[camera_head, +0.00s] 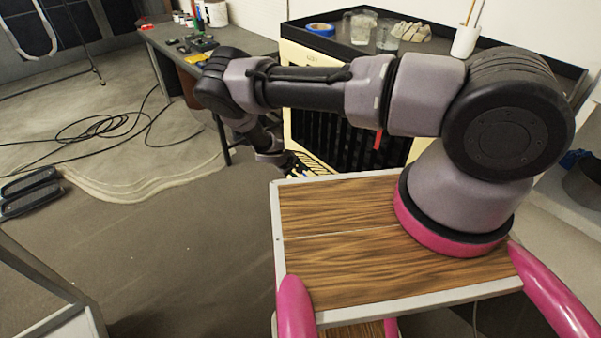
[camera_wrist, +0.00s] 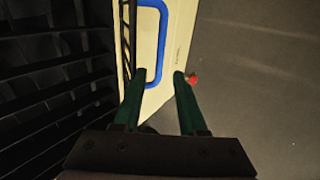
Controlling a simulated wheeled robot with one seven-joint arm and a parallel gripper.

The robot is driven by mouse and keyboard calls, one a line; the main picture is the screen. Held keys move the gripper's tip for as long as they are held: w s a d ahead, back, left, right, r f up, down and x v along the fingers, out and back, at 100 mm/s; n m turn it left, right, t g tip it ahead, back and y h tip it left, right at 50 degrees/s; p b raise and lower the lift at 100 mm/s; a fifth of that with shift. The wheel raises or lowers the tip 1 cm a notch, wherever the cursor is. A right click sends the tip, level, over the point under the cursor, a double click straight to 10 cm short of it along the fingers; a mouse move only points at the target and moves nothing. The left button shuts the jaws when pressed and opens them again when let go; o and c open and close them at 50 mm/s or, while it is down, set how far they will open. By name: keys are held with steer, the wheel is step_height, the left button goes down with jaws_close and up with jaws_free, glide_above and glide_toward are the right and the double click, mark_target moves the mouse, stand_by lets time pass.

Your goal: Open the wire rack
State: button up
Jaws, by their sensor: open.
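The wire rack (camera_head: 335,140) appears to be the cream-framed unit with black slats behind my arm. In the wrist view its black slats (camera_wrist: 45,95) fill the left side. A cream panel (camera_wrist: 178,30) with a rounded blue loop (camera_wrist: 163,45) stands beside the slats. My gripper (camera_wrist: 159,74) is open, with two green fingers apart in front of the cream panel's near end. One fingertip overlaps the blue loop's lower part in the picture; contact cannot be told. Nothing is visibly held. In the head view my arm hides part of the rack, and the fingers cannot be made out.
A small red knob-like thing (camera_wrist: 192,79) lies just right of the fingers. The rack's black top tray (camera_head: 440,57) holds blue tape (camera_head: 321,29), glasses and a white cup (camera_head: 466,41). A workbench (camera_head: 180,65) stands behind left. Black cables (camera_head: 100,125) lie on the open floor.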

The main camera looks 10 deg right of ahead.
steer(key=s+a+r, duration=0.5)
steer(key=s+a, duration=0.1)
steer(key=a, duration=0.3)
steer(key=shift+a, duration=0.15)
stand_by(0.9)
steer(key=shift+s+r, duration=0.1)
steer(key=v, duration=1)
steer(key=shift+a+r, duration=0.25)
